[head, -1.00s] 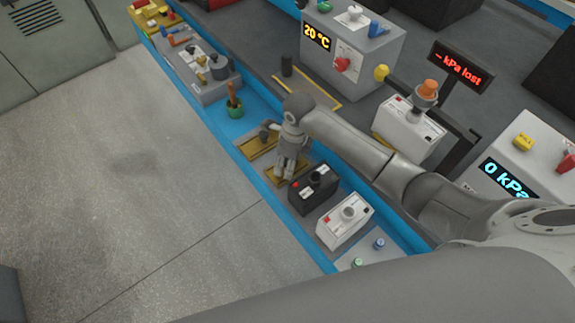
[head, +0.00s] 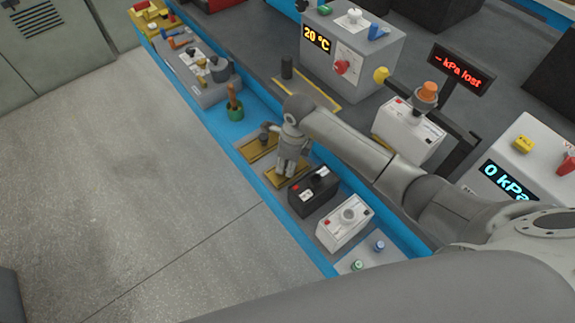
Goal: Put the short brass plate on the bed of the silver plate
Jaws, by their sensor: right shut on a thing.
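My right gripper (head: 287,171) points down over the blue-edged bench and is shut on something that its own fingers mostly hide. A brass-coloured plate (head: 281,182) shows just below and beside the fingers; I cannot tell whether it is the piece held or a bed under it. A second brass-coloured plate (head: 255,152) lies just up-left of the gripper, with a small dark knob (head: 264,136) on it. I cannot make out a silver plate for certain. My left gripper is not in view.
A black box (head: 313,192) and a white box (head: 344,222) stand to the lower right of the gripper. A grey unit reading 20 °C (head: 350,50) stands behind. The floor at left is clear.

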